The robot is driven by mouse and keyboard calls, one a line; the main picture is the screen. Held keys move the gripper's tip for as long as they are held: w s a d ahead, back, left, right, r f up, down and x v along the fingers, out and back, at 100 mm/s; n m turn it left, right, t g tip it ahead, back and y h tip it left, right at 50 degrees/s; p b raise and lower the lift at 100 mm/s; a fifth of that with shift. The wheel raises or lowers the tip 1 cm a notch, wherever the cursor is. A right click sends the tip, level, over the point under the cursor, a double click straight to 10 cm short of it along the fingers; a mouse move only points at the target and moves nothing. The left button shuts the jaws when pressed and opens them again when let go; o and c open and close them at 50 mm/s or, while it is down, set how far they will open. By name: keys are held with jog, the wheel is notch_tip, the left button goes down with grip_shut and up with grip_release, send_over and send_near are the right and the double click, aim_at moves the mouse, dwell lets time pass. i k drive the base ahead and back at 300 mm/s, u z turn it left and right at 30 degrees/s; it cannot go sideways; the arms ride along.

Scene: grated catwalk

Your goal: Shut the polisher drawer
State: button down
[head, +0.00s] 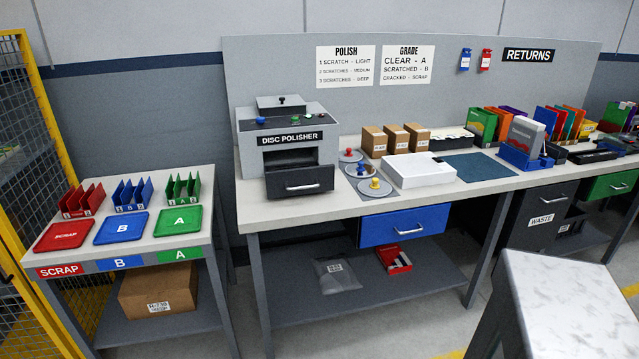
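The disc polisher (287,137) is a grey and black box machine standing on the left end of the long workbench. Its dark drawer (300,181) sticks out at the front, with a light bar handle (303,187) on its face. A dark opening shows above the drawer. What lies inside the drawer cannot be made out. My gripper is not in view.
A blue bench drawer (404,226) is below. A lower table (165,241) with coloured trays stands left.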

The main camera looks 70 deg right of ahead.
aim_at(286, 180)
jog(key=u, duration=0.15)
jog(key=k, duration=1.7)
jog(key=z, duration=0.75)
jog(key=i, duration=1.05)
